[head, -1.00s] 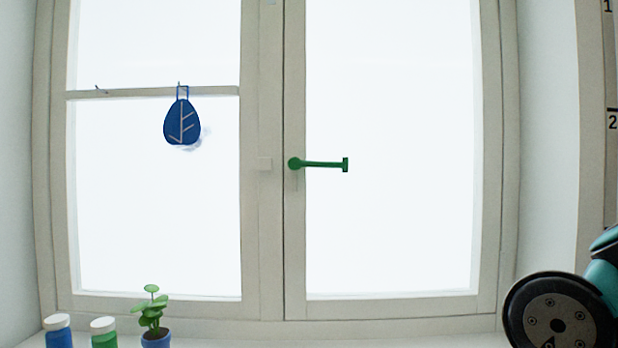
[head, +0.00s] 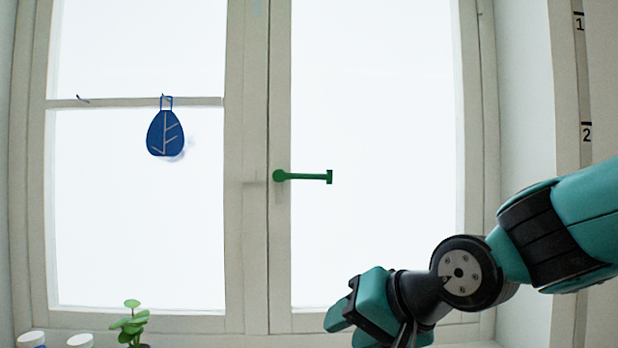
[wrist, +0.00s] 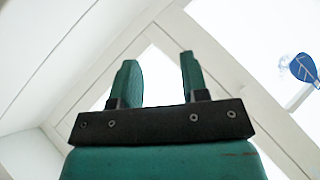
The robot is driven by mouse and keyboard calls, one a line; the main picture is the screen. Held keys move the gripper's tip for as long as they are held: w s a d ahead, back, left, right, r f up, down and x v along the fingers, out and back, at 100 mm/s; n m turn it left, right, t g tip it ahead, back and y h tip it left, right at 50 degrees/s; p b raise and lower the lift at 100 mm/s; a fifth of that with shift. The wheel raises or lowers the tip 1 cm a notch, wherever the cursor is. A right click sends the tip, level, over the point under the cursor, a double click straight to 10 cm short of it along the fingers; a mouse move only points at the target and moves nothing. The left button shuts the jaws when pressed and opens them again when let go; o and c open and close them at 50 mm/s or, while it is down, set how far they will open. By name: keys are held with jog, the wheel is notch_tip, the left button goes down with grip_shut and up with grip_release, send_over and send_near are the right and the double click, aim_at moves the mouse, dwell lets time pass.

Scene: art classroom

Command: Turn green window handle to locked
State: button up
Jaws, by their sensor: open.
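The green window handle (head: 304,177) sits on the frame of the right window sash in the head view. Its pivot is at the left, and its lever points level to the right, ending in a short crosspiece. My gripper (head: 340,318) is below the handle and well apart from it, low in front of the right sash. In the wrist view my gripper (wrist: 157,80) shows two separated fingers with nothing between them. The handle cannot be made out in the wrist view.
A small green plant (head: 130,325) and white-capped jars (head: 31,340) stand low at the left. The space around the handle is clear.

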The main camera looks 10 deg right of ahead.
jog(key=w+d+r+m+t, duration=0.2)
jog(key=w+r+m+t, duration=0.4)
jog(key=w+r, duration=0.3)
jog(key=m+t, duration=0.5)
send_near(313, 177)
jog(key=p+x, duration=0.7)
jog(key=x, duration=0.2)
jog(key=shift+w+a+r, duration=0.15)
jog(key=shift+w, duration=0.1)
jog(key=shift+w+a+p, duration=0.15)
jog(key=shift+w+p, duration=0.25)
jog(key=shift+w, duration=0.2)
grip_shut()
